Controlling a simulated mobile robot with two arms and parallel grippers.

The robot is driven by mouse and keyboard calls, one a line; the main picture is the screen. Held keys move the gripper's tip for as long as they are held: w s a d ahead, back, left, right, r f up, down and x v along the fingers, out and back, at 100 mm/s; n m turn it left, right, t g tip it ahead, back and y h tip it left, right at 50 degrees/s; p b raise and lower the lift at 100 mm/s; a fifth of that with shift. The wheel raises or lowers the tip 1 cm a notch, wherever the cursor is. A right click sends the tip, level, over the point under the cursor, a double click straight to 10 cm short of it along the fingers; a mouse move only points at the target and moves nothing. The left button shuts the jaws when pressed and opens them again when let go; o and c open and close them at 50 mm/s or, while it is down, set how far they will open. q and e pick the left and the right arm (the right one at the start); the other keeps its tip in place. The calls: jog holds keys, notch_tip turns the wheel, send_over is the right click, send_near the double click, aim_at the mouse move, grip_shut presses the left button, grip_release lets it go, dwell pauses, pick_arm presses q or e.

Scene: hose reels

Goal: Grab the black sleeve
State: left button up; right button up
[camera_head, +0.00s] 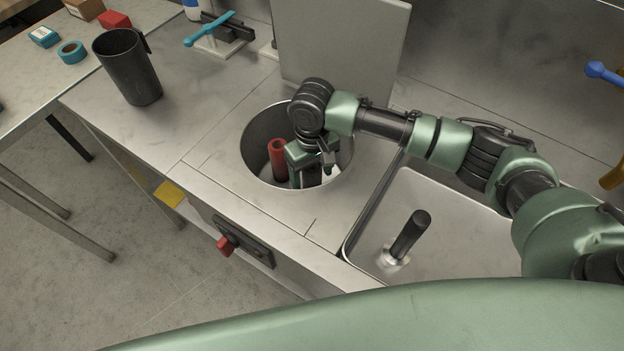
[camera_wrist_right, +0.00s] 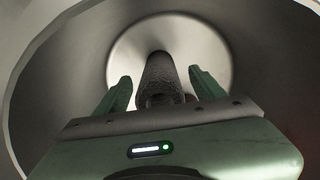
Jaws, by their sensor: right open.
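A black sleeve (camera_wrist_right: 158,78) stands in the round metal well, between the two fingers of my right gripper in the right wrist view. In the head view this sleeve is hidden or cannot be told apart from the gripper. My right gripper (camera_wrist_right: 155,88) is open, with a finger on each side of the sleeve and a visible gap at each side. In the head view my right gripper (camera_head: 312,177) reaches down into the well. My left gripper is not in view.
A red sleeve (camera_head: 278,160) stands in the well (camera_head: 257,130), close left of my right gripper. A black upright cylinder (camera_head: 408,237) is in the sink at right. A black mug (camera_head: 127,68) stands on the counter at left. A grey panel (camera_head: 345,45) rises behind the well.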

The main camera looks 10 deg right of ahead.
jog(key=shift+f, duration=1.4)
jog(key=c, duration=1.5)
jog(key=shift+o, duration=0.2)
notch_tip(320, 180, up, 20)
jog(key=shift+p, duration=0.4)
